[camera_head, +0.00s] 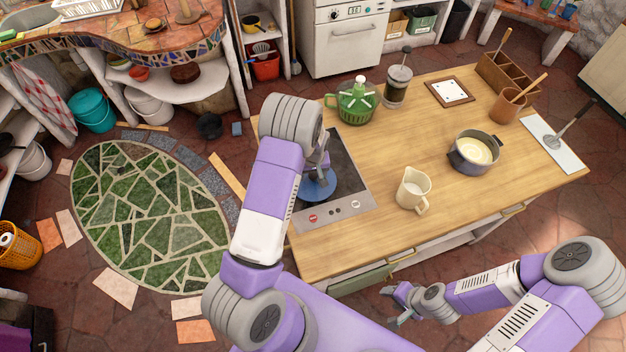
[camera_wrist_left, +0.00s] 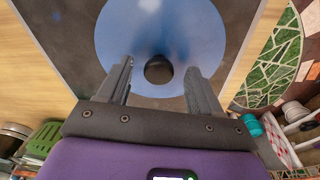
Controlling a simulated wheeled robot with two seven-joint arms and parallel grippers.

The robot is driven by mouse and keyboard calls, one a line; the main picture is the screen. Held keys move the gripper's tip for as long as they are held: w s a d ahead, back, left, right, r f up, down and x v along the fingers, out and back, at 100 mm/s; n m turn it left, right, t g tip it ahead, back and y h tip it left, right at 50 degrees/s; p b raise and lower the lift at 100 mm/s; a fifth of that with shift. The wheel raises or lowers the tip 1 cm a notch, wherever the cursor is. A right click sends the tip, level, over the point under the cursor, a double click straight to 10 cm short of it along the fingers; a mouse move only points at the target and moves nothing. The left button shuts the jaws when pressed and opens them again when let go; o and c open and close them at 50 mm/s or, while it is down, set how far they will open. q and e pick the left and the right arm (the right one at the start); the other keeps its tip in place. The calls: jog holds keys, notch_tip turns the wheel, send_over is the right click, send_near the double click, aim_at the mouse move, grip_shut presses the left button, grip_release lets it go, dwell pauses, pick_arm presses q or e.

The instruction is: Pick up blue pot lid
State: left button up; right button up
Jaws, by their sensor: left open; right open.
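The blue pot lid (camera_head: 316,190) lies on the black hob (camera_head: 346,170) set into the wooden counter, partly hidden by my left arm in the head view. In the left wrist view the round blue lid (camera_wrist_left: 205,35) fills the top middle, with its dark knob (camera_wrist_left: 158,70) facing the camera. My left gripper (camera_head: 322,172) is open above the lid. In the wrist view its two fingers (camera_wrist_left: 160,78) stand on either side of the knob, with gaps showing between. My right gripper (camera_head: 394,302) is open and empty, away from the lid, in front of the counter.
The wood between the kettle and jug is clear.

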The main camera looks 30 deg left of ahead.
pick_arm(q)
jog(key=shift+w, duration=0.1)
grip_shut()
jog(key=shift+r, duration=0.1)
dwell(0.3)
